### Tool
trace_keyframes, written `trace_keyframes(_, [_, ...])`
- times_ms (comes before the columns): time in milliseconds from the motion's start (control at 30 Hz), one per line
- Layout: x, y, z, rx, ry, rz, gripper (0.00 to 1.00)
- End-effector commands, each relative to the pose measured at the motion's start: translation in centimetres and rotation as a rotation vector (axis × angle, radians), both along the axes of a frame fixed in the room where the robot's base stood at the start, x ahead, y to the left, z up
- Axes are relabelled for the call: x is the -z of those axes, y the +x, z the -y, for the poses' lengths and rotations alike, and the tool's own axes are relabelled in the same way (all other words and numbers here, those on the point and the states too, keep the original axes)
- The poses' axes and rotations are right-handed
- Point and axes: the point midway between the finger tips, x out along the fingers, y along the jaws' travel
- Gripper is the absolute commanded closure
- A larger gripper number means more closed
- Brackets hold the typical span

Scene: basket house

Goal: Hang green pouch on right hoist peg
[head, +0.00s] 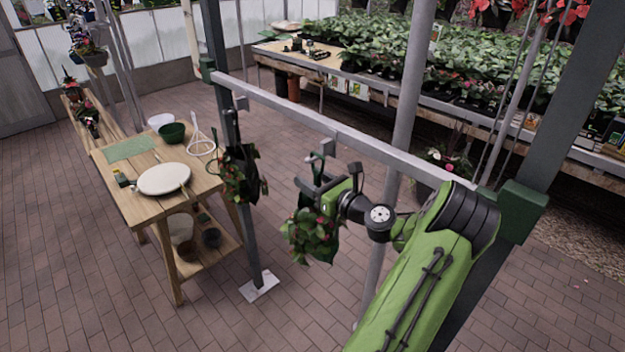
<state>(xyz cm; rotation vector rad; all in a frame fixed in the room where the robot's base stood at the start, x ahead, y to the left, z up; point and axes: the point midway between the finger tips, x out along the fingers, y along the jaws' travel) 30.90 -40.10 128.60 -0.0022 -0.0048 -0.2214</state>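A dark green pouch (329,246) with leafy plants and a few red blooms hangs directly below my gripper (310,184). My gripper points left, just under the grey rail (370,143), and appears to have the pouch's top strap between its fingers. The finger gap is too small to make out clearly. A small grey peg (327,147) on the rail stands just above the gripper; the strap looks close to it, but I cannot tell whether they touch. Another peg (241,102) is at the rail's left, with a second dark planted pouch (243,174) hanging below it.
A wooden table (150,212) with a white round plate (164,179) and a green bowl (172,132) stands at left. Grey posts (401,110) stand near the rail. Plant benches fill the back. The brick floor in front is clear.

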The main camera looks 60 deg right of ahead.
Motion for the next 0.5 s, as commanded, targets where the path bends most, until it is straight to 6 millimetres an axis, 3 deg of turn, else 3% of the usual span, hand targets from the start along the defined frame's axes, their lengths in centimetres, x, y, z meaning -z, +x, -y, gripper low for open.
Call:
trace_keyframes(267, [0.4,-0.5,0.0,0.003,0.005,-0.007,0.49])
trace_keyframes(367, [0.4,-2.2,-0.3,0.005,0.006,-0.007,0.49])
trace_keyframes(500, [0.5,-6.0,-1.1,0.009,0.004,-0.005,0.49])
